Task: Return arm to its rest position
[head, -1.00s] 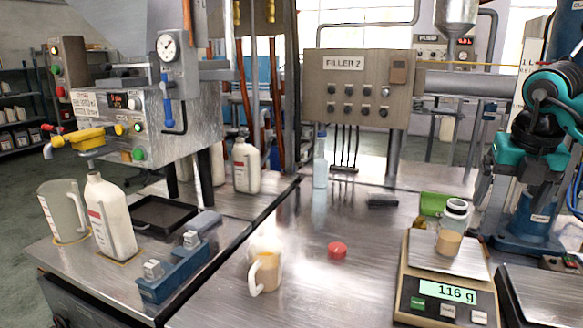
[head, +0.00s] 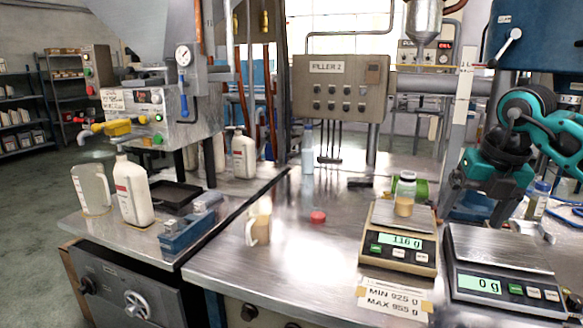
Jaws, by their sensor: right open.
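My right arm, teal and black, comes in from the right edge of the head view. Its gripper (head: 477,211) points down, open and empty, behind the two scales. A small clear bottle (head: 404,195) with amber liquid stands upright on the left scale (head: 398,246), which reads 116 g. The gripper is to the right of this bottle and apart from it. The right scale (head: 504,270) reads 0 g and its plate is bare. My left gripper is out of view.
A cup (head: 258,224) with tan contents and a red cap (head: 318,217) stand on the steel table. White jugs (head: 133,190), a clear pitcher (head: 92,190) and a blue fixture (head: 187,234) are at left. Another bottle (head: 538,200) stands far right. The table's middle is mostly clear.

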